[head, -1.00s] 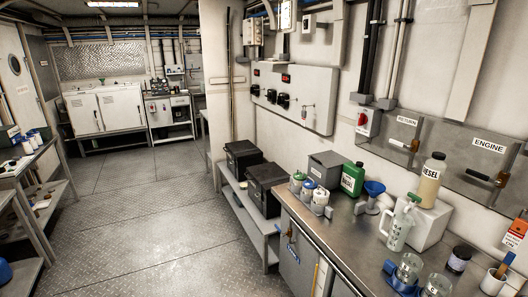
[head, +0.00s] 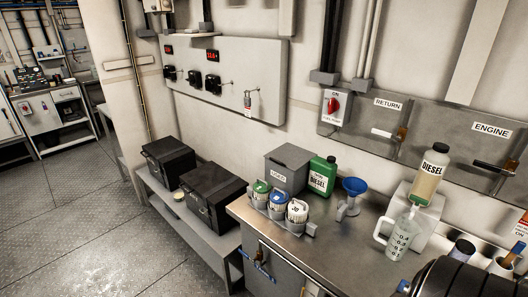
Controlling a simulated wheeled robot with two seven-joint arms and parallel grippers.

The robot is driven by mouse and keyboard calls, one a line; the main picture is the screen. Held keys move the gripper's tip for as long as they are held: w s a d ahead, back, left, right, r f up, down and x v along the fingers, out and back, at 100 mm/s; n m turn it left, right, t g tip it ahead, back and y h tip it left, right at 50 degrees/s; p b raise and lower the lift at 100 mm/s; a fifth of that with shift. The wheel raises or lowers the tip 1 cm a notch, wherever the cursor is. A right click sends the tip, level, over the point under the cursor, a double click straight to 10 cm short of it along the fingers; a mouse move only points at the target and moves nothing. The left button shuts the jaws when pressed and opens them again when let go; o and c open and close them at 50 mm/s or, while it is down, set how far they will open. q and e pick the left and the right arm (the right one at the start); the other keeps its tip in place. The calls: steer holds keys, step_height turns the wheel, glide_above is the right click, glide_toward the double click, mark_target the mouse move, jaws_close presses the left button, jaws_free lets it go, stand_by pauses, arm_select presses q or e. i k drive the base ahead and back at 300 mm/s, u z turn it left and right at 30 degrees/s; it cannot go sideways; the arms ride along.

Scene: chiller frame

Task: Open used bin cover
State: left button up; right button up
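The used bin (head: 289,172) is a grey box with a label on its front that seems to read USED. It stands at the back of the steel counter, against the wall. Its flat grey cover (head: 289,155) lies shut on top, so the inside is hidden. A dark, rounded part that looks like my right arm shows at the bottom right corner, well to the right of the bin. Neither of my grippers shows in the head view.
Right of the bin are a green diesel jug (head: 322,176) and a blue funnel (head: 355,187). Several lidded containers in a holder (head: 277,208) stand in front. A measuring jug (head: 399,236) and diesel bottle (head: 429,176) are further right. Black cases (head: 212,192) sit on the left shelf.

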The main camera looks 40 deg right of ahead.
mark_target(293, 157)
steer(key=z, duration=0.35)
steer(key=i, duration=0.9)
steer(key=z, duration=1.45)
steer(key=i, duration=0.65)
steer(key=z, duration=0.6)
